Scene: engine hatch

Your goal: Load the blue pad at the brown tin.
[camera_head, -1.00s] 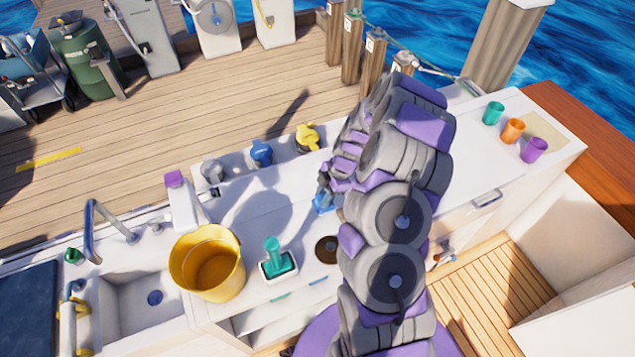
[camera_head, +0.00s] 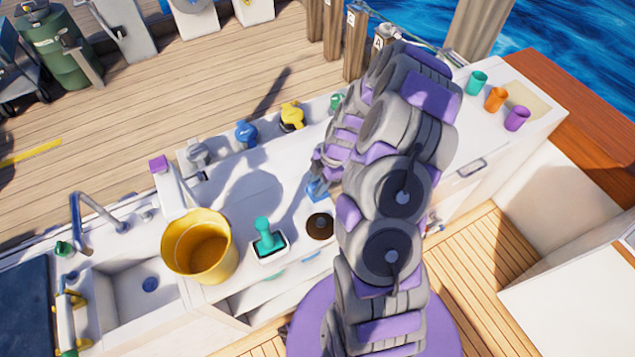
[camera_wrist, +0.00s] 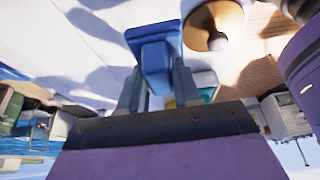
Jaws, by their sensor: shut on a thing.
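My gripper (camera_head: 316,178) is shut on the blue pad (camera_head: 317,191), which hangs below the fingers just above or at the white counter; I cannot tell whether it touches. In the wrist view the blue pad (camera_wrist: 156,52) sits between the two grey fingers. The brown tin (camera_head: 320,226), round with a dark brown top and a pale centre, lies on the counter just below the pad in the head view. It also shows in the wrist view (camera_wrist: 213,22), apart from the pad. My arm hides the counter to the right of the tin.
A teal-handled item in a white tray (camera_head: 268,242) and a yellow bucket (camera_head: 198,246) stand left of the tin. Grey, blue (camera_head: 246,133) and yellow (camera_head: 292,115) valves line the back edge. Teal, orange (camera_head: 495,99) and purple cups stand at the far right.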

